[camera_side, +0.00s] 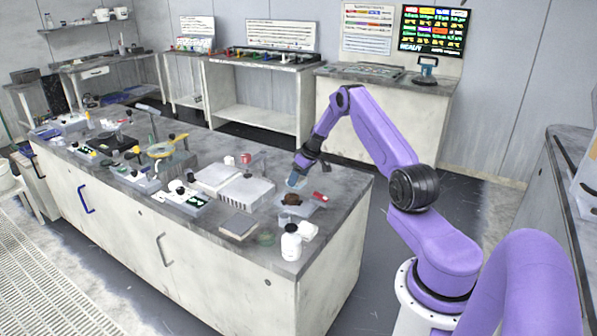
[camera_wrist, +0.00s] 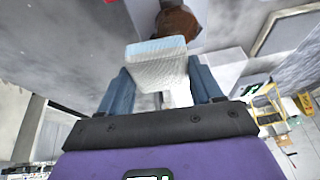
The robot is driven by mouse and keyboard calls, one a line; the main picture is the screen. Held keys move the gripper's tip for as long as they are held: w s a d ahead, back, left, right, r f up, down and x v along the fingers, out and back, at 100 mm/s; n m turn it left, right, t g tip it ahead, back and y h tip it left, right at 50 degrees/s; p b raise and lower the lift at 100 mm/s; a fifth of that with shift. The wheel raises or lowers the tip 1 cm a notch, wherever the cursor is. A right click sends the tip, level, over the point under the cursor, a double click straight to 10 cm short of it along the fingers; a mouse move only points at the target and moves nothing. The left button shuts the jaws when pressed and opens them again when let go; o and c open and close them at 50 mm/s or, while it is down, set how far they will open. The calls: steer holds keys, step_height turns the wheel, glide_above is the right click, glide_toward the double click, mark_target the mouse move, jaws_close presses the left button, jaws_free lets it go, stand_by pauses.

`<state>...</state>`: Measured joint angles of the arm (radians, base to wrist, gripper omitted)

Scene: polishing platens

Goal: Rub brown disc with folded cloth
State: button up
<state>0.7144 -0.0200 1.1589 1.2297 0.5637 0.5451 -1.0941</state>
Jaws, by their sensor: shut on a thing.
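My gripper (camera_side: 297,175) is over the right end of the long bench. It is shut on the folded cloth (camera_side: 293,182), a pale blue and white pad. In the wrist view the cloth (camera_wrist: 156,60) sits between my two blue-grey fingers (camera_wrist: 158,88). The brown disc (camera_side: 290,199) lies just below and in front of the cloth in the side view. In the wrist view the brown disc (camera_wrist: 178,24) shows beyond the cloth, partly hidden by it. I cannot tell whether the cloth touches the disc.
A white bottle (camera_side: 291,242) stands at the bench's near right corner. A red item (camera_side: 320,196) lies right of the disc. A grey box (camera_side: 244,191) stands to the left, and a flat square block (camera_side: 238,226) lies near the front edge. Several small tools crowd the bench's left part.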

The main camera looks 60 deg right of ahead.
steer(key=shift+f, duration=0.85)
step_height(320, 180, down, 2)
steer(key=shift+f, duration=0.1)
steer(key=shift+w+a, duration=0.35)
steer(key=shift+a, duration=0.5)
steer(key=shift+w+a, duration=0.2)
steer(key=shift+a, duration=0.3)
steer(key=shift+w+a, duration=0.15)
steer(key=shift+a, duration=0.3)
steer(key=shift+s+d, duration=0.35)
steer(key=shift+d, duration=0.55)
steer(key=shift+s+d, duration=0.35)
steer(key=shift+d, duration=0.5)
steer(key=shift+d+r, duration=0.1)
steer(key=shift+r, duration=4.05)
